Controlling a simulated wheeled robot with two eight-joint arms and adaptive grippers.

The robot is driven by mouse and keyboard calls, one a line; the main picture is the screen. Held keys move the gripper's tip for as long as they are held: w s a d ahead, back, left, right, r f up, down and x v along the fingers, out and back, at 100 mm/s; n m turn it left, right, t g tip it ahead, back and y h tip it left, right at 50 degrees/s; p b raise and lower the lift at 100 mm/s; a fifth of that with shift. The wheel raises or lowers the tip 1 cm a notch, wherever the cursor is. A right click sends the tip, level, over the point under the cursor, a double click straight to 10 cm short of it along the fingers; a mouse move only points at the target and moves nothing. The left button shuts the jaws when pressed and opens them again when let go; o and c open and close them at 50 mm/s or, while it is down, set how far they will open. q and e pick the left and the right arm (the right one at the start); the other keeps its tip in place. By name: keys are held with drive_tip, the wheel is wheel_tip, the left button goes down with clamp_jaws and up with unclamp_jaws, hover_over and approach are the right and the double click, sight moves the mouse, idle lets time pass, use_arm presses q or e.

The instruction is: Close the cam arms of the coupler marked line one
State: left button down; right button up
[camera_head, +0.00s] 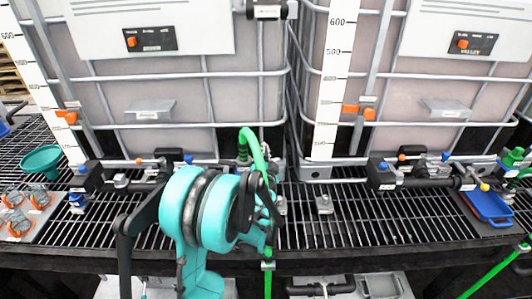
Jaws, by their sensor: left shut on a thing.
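My left gripper (265,192), at the end of my teal arm, is at the middle of the grating in front of the gap between two totes. It is shut at the green hose (258,150); my own wrist hides most of the contact. The hose bends over at the top, its darker end (243,152) pointing down behind the gripper, and hangs below the grating's front edge. No line one marking is readable, and I cannot tell which coupler it is or how its cam arms stand. My right gripper is not in view.
Valve assemblies (150,180) and (400,176) stand before the totes. A teal funnel (42,160) and orange-and-grey parts (16,222) lie at left. A blue tray (488,208) and another green hose (492,272) are at right. The grating (350,225) right of the gripper is mostly clear.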

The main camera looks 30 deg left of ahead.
use_arm(q)
drive_tip(key=shift+s+a+r+n, duration=0.2)
drive_tip(key=shift+a+n, duration=0.1)
drive_tip(key=shift+n, duration=0.75)
drive_tip(key=shift+s+a+r+n, duration=0.15)
drive_tip(key=shift+a+r+n, duration=0.15)
drive_tip(key=shift+n, duration=0.7)
drive_tip(key=shift+s+a+r+n, duration=0.2)
drive_tip(key=shift+a+n, duration=0.1)
drive_tip(key=shift+n, duration=0.75)
drive_tip(key=c, duration=1.6)
unclamp_jaws()
